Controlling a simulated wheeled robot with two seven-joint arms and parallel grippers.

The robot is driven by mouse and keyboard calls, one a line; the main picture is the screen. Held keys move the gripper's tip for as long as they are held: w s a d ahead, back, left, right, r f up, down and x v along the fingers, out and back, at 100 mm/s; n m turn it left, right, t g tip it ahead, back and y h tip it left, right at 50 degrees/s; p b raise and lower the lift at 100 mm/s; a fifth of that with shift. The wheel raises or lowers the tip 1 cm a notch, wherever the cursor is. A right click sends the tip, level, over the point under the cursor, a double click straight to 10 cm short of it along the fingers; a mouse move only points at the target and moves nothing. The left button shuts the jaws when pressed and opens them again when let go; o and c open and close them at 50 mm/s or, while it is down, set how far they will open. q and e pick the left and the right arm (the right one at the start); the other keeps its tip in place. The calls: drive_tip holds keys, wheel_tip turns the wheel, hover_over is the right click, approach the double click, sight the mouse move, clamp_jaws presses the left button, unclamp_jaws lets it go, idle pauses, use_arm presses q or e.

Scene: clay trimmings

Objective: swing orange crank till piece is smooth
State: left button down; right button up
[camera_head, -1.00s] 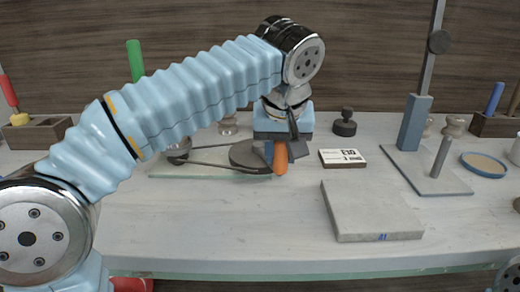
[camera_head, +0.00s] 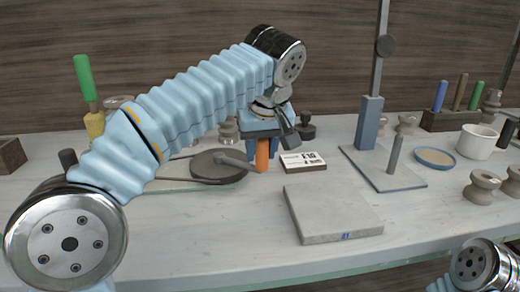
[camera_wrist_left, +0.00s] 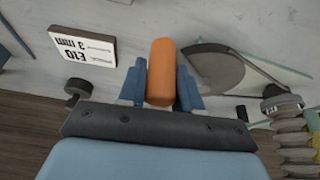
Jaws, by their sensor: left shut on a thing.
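The orange crank handle (camera_head: 262,155) stands upright at the right of a dark grey wheel (camera_head: 210,166), joined to it by a grey crank arm (camera_head: 236,162). My left gripper (camera_head: 262,141) is shut on the handle from above. In the left wrist view the orange handle (camera_wrist_left: 160,72) sits between the two blue fingers. A belt runs left from the wheel over a pale green base. In that view a beige ribbed piece (camera_wrist_left: 291,128), seemingly the clay, stands beyond the wheel at the right edge. My arm hides it in the head view. My right gripper is out of view.
A white label card (camera_head: 303,162) lies right of the handle, with a dark knobbed weight (camera_head: 306,128) behind. A grey slab (camera_head: 332,212) lies in front. A blue-grey upright stand (camera_head: 369,124) and several spools are farther right. My right arm shows at lower right.

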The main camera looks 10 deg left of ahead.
use_arm(q)
drive_tip(key=shift+w+a, duration=0.1)
drive_tip(key=shift+a, duration=0.15)
drive_tip(key=c, duration=0.8)
unclamp_jaws()
drive_tip(key=shift+c, duration=0.2)
drive_tip(key=shift+d+r, duration=0.1)
drive_tip(key=shift+r, duration=0.05)
drive_tip(key=v, duration=0.7)
drive_tip(key=shift+r, duration=0.1)
